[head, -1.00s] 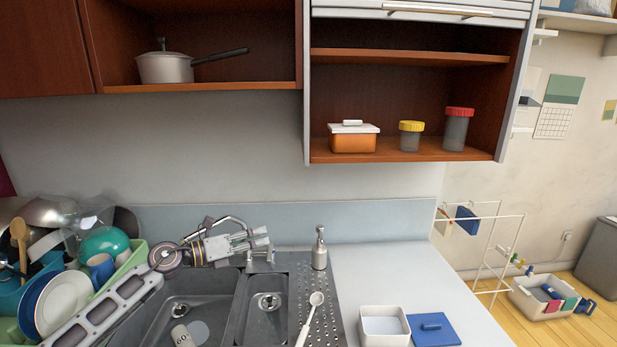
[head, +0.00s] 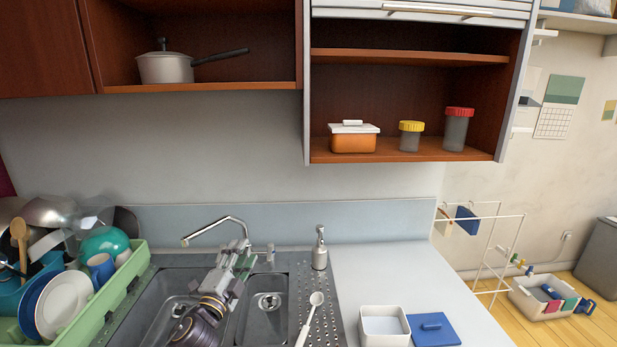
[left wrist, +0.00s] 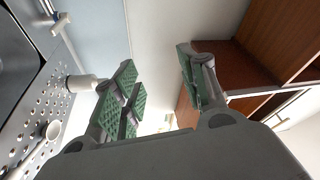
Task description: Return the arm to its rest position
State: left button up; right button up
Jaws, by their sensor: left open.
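My left gripper (head: 239,255) is in front of the faucet, above the divider between the two sink basins. Its forearm comes up from the bottom of the head view. In the left wrist view, its green-padded fingers (left wrist: 160,90) are spread apart with nothing between them. My right gripper is not in view.
The faucet (head: 215,229) and a soap dispenser (head: 319,248) stand behind the sink (head: 155,308). A full green dish rack (head: 125,280) is at left. A ladle (head: 312,308) lies on the drainboard. A white container (head: 384,338) and blue lid (head: 436,330) are at right.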

pick_arm(q)
jog(key=s+a+f+n+g+y, duration=0.35)
jog(key=s+f+n, duration=0.2)
jog(key=f, duration=0.25)
jog(key=s+a+f+n+g+y, duration=0.2)
jog(key=s+f+n+g, duration=0.3)
jog(key=f, duration=0.3)
jog(key=s+d+f+n+g+h, duration=0.15)
jog(key=s+f+g, duration=0.3)
jog(key=s, duration=0.65)
jog(key=s+f+n+g, duration=0.3)
jog(key=s+f, duration=0.2)
jog(key=s, duration=0.5)
jog(key=s+f+g, duration=0.1)
jog(key=s+f, duration=0.2)
jog(key=f, duration=3.1)
jog(key=s+a+f, duration=0.2)
jog(key=s+f, duration=0.7)
jog(key=s, duration=0.2)
jog(key=s+a+f+g, duration=0.1)
jog(key=s+a+f, duration=0.1)
jog(key=s+f, duration=0.8)
jog(key=shift+s+a+g, duration=0.2)
jog(key=shift+s+g, duration=0.1)
jog(key=shift+s, duration=0.3)
